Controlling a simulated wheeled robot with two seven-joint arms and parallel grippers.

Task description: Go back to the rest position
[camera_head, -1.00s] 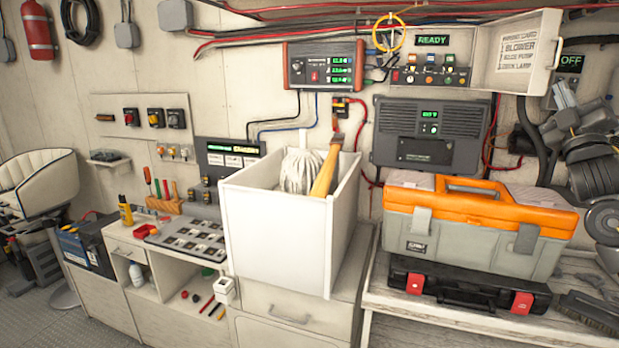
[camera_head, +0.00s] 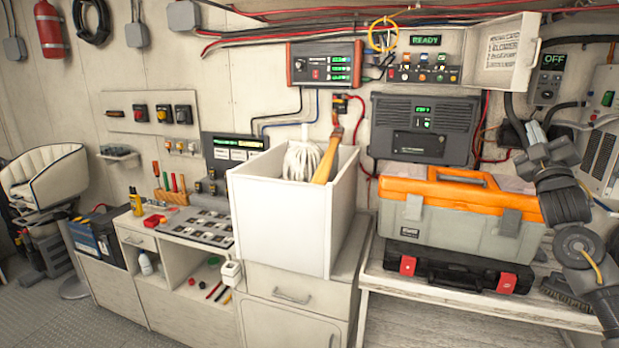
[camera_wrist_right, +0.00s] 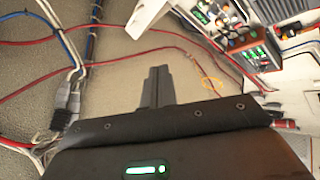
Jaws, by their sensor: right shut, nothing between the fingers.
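My right gripper (camera_head: 534,134) is raised at the right side of the head view, in front of the wall beneath the OFF display box. Its fingers are together and empty. It also shows in the right wrist view (camera_wrist_right: 156,86), where the closed fingers point at the bare wall and touch nothing. My right arm reaches up to it from the lower right corner, to the right of the orange and grey toolbox (camera_head: 455,211). My left gripper is not in view.
A black case (camera_head: 450,268) lies under the toolbox on a bench. A white vented unit (camera_head: 602,150) and loose cables are close to my right arm. Open floor (camera_head: 60,315) shows lower left.

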